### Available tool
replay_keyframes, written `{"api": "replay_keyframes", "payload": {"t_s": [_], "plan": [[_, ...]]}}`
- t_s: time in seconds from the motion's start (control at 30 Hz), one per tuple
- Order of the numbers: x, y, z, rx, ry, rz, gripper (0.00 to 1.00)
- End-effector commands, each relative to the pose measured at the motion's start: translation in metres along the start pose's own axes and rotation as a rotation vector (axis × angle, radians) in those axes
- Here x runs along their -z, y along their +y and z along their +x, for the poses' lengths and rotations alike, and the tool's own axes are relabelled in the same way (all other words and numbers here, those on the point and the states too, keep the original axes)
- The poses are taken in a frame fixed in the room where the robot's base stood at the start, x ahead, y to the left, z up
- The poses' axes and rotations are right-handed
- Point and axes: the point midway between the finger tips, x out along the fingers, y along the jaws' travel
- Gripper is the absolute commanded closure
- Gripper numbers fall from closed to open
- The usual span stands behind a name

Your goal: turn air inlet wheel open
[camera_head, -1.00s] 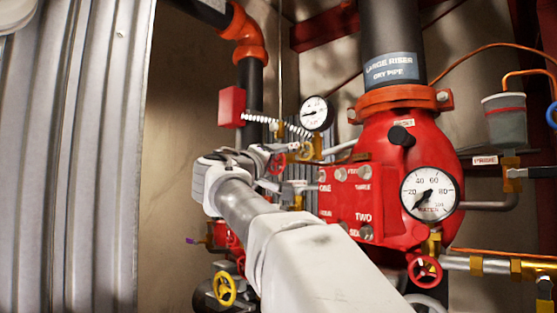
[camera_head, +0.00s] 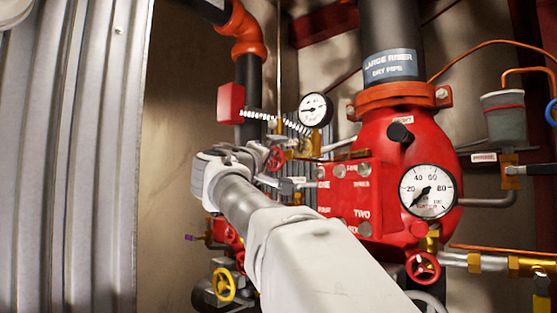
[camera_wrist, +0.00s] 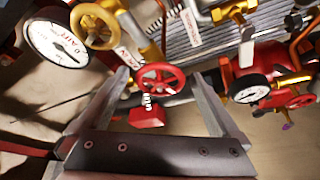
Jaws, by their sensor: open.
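A red spoked handwheel (camera_wrist: 160,90) shows in the wrist view between the two fingers of my gripper (camera_wrist: 161,77). The fingers are spread wide, one on each side of the wheel; I cannot tell whether they touch it. A white label lies by the wheel, too blurred to read. A yellow wheel (camera_wrist: 97,27) sits to its upper left, outside the fingers. In the head view, the red wheel (camera_head: 277,157) is at the tip of my gripper (camera_head: 272,168), which partly hides the parts behind. I cannot read which wheel is the air inlet.
A small gauge (camera_head: 316,110) is just above right of the gripper. The red valve body (camera_head: 395,150) with a larger gauge (camera_head: 428,191) stands right. Another red wheel (camera_head: 424,268) and a yellow wheel (camera_head: 223,285) are lower. Corrugated metal (camera_head: 75,150) fills the left.

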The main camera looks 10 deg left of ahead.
Motion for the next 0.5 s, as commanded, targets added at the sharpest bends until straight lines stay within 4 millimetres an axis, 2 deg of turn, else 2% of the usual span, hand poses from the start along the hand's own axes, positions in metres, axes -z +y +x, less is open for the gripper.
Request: {"api": "replay_keyframes", "payload": {"t_s": [0.13, 0.27, 0.5], "plan": [[-0.001, -0.002, -0.008, 0.000, 0.001, 0.001, 0.01], [-0.002, -0.004, -0.028, 0.001, 0.003, 0.002, 0.01], [-0.002, -0.005, -0.087, 0.003, 0.005, 0.004, 0.01]]}}
